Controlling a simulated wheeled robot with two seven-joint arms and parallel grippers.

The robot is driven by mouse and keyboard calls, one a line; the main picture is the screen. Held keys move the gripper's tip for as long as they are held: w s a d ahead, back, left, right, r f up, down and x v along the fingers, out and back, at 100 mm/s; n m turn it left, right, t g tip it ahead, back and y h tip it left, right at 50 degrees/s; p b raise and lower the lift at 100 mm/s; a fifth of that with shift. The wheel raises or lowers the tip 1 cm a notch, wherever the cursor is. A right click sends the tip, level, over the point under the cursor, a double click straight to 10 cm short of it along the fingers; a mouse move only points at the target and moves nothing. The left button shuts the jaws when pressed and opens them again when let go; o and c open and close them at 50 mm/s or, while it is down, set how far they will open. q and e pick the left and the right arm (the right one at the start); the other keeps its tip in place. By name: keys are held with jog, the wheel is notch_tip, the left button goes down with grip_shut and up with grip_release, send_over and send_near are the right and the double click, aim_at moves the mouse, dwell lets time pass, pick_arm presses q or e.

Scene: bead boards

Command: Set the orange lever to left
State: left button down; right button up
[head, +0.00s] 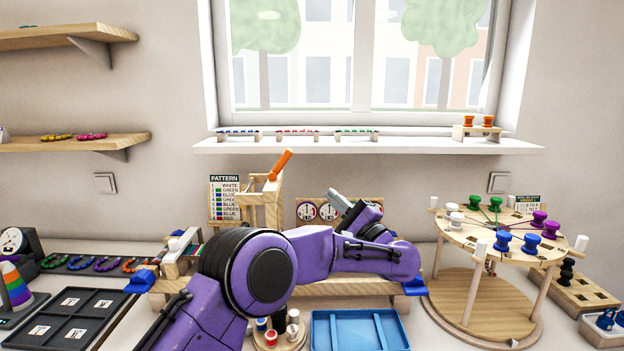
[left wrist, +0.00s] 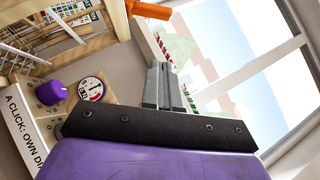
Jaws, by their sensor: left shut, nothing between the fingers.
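The orange lever (head: 281,164) sticks up from the top of a wooden frame (head: 262,205) at the back of the table and tilts up to the right in the head view. Its orange end also shows at the top of the left wrist view (left wrist: 149,10). My left gripper (head: 335,195) is shut and empty, to the right of the lever and a little lower in the head view, apart from it. In the left wrist view its grey fingers (left wrist: 163,66) lie together. My purple left arm hides part of the table below the frame. My right gripper is not in view.
A panel with round dials (head: 307,211) stands right of the frame, close to my left gripper. A round wooden board with coloured spools (head: 480,240) stands at the right. A blue tray (head: 333,330) lies in front. The windowsill (head: 400,146) runs behind.

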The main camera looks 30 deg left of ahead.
aim_at(281, 164)
pick_arm(q)
jog(key=w+a+r+p, duration=0.1)
jog(key=a+r+p, duration=0.5)
jog(key=a, duration=0.5)
jog(key=shift+w+f, duration=0.1)
